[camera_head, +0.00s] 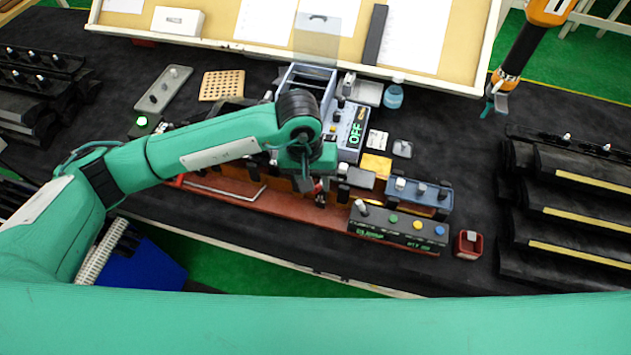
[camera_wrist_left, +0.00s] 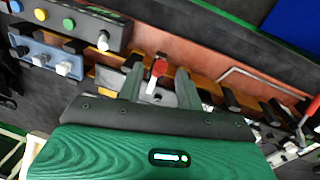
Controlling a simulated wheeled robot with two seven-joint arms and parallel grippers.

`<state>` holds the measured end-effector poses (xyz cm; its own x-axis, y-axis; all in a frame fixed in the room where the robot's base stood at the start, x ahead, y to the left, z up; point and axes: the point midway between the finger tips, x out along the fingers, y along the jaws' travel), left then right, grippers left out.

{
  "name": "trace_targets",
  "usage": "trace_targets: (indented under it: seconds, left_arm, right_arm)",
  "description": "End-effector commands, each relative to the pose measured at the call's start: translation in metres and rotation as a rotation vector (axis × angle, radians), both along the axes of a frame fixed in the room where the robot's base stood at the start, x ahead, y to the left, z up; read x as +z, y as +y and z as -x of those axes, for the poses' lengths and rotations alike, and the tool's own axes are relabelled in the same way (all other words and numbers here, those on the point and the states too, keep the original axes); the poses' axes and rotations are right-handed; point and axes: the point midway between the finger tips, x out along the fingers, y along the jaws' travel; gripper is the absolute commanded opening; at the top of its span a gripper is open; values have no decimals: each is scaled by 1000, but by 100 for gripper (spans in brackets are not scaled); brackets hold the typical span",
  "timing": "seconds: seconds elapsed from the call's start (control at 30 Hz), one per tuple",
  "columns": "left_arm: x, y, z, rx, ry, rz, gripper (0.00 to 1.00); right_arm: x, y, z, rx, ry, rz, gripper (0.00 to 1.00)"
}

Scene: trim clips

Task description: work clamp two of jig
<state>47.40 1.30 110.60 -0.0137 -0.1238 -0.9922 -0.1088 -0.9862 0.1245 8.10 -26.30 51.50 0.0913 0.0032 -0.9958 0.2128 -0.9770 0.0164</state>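The jig (camera_head: 225,197) is a long reddish-orange base with dark and yellow blocks, lying along the front of the bench. A clamp lever with a red tip (camera_head: 320,189) stands near its middle, partly hidden by my left gripper (camera_head: 310,183). In the left wrist view the red tip (camera_wrist_left: 159,68) shows between the two spread fingers of the left gripper (camera_wrist_left: 160,78). The fingers stand apart on either side of it, and contact cannot be told. Another red handle (camera_wrist_left: 312,108) shows at the right edge there. My right gripper is not in view.
A black button box (camera_head: 398,229) with a lever and coloured buttons stands at the jig's right front. A blue-grey switch block (camera_head: 418,192) is behind it. A small red container (camera_head: 468,244) stands to the right. Black racks flank the bench. A driver (camera_head: 520,50) hangs at upper right.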

Motion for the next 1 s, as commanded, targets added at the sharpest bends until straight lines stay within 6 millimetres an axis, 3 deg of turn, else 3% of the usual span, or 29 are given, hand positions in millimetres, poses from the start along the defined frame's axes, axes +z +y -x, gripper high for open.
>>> trace_targets:
  seconds: [0.23, 0.6, 0.63, 0.8, 1.0]
  left_arm:
    - [-28, -4, 1, 1, 2, 0, 36]
    - [-35, -5, 1, 0, 0, 0, 36]
    - [-35, -5, 1, 0, 0, 0, 34]
    - [-35, -5, 1, 0, 0, 0, 1]
    - [-35, -4, 1, 0, -1, 0, 0]
  right_arm:
    - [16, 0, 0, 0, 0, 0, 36]
    - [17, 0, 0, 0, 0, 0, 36]
    - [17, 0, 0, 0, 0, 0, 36]
    - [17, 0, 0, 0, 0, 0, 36]
    - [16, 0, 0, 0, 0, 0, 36]
